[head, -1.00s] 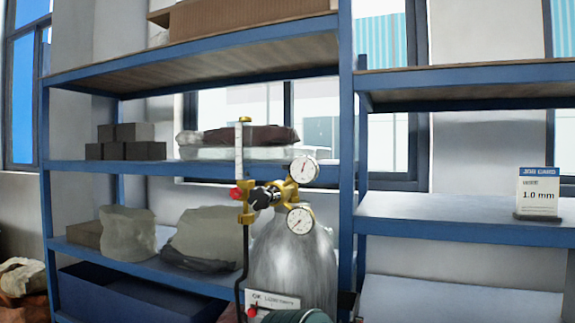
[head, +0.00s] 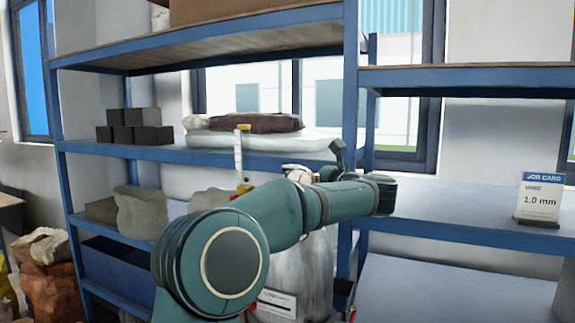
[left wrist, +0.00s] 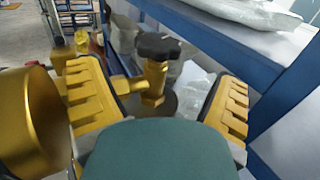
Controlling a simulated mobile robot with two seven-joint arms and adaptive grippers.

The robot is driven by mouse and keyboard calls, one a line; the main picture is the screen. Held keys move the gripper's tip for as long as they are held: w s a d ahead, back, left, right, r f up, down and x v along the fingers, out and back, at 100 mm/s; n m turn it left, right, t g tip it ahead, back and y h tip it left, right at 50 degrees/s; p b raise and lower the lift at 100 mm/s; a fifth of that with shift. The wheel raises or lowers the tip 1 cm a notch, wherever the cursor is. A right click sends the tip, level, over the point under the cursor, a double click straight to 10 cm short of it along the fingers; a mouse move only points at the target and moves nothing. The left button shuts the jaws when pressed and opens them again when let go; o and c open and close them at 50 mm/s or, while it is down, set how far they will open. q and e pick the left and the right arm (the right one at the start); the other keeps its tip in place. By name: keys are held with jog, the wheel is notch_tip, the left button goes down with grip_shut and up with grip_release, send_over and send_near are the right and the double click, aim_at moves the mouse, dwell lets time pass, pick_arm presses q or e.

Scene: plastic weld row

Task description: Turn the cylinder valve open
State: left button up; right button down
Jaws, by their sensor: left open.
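The grey gas cylinder (head: 318,265) stands in front of the blue shelving, its upper part largely hidden by my left arm. One white-faced gauge (head: 300,174) and the flow tube (head: 238,150) show above the arm; the valve is hidden in the head view. The left wrist view shows a black valve knob (left wrist: 157,45) on a brass valve body (left wrist: 154,80). My left gripper (left wrist: 162,88) is open, with its yellow ribbed fingers on either side of the brass body and the knob beyond. I cannot tell whether they touch. My right gripper is not in view.
A large gold round part (left wrist: 30,120) sits close at the left of the wrist view. A blue shelf beam (left wrist: 215,45) runs close behind the knob. A job card (head: 539,198) stands on the right shelf. Dark boxes (head: 135,127) sit on the left shelf.

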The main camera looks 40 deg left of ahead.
aim_at(288, 170)
pick_arm(q)
jog(key=a, duration=0.2)
jog(key=a+p, duration=0.1)
jog(key=a, duration=0.2)
jog(key=w+a, duration=0.1)
jog(key=a, duration=0.1)
jog(key=shift+a+r, duration=0.1)
jog(key=shift+a, duration=0.15)
jog(key=shift+w, duration=0.1)
jog(key=c, duration=1.3)
